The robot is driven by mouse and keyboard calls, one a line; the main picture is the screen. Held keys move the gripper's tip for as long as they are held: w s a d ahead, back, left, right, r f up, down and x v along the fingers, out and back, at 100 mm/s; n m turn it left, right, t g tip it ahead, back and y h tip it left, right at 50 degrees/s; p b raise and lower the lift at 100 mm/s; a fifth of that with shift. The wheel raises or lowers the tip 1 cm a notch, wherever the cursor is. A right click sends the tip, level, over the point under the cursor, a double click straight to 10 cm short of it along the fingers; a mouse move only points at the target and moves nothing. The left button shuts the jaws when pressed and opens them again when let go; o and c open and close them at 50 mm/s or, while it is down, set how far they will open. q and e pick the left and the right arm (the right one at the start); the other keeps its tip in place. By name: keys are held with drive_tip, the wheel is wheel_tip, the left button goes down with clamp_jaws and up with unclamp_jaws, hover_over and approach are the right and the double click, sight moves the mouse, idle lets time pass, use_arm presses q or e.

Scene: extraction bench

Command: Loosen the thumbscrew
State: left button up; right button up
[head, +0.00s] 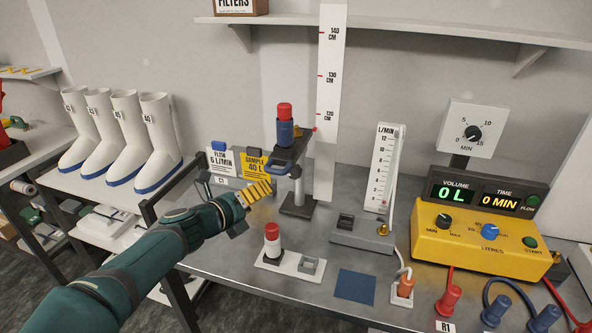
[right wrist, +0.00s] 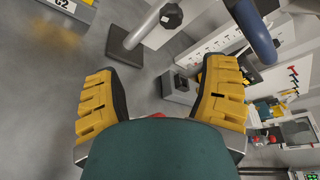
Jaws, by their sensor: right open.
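The thumbscrew (right wrist: 171,16) is a dark faceted knob on the stand's pale pole, beyond my fingertips near the top of the right wrist view. In the head view it is a small knob (head: 296,172) below the blue-grey clamp arm (head: 288,152). The stand's dark base (head: 298,206) rests on the bench. My right gripper (right wrist: 165,75) has its two yellow fingers spread with nothing between them, apart from the knob. In the head view it (head: 256,192) is left of the pole, its fingers partly overlapping. My left gripper does not show.
The card holder (head: 221,181) stands behind my gripper. The flow meter (head: 384,170) is right of the stand. A tall height scale (head: 328,100) rises behind. The bench around the blue mat (head: 355,286) has some free room.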

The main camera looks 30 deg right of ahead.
sight(291, 173)
drive_tip(key=x, duration=0.4)
drive_tip(key=r+x, duration=0.1)
drive_tip(key=x, duration=0.4)
drive_tip(key=r+x, duration=0.1)
drive_tip(key=x, duration=0.4)
drive_tip(key=shift+d+r+b, duration=0.2)
drive_tip(key=shift+d+b, duration=0.05)
drive_tip(key=shift+b, duration=0.1)
drive_tip(key=shift+x, duration=0.85)
drive_tip(key=shift+r, duration=0.1)
drive_tip(key=c, duration=1.2)
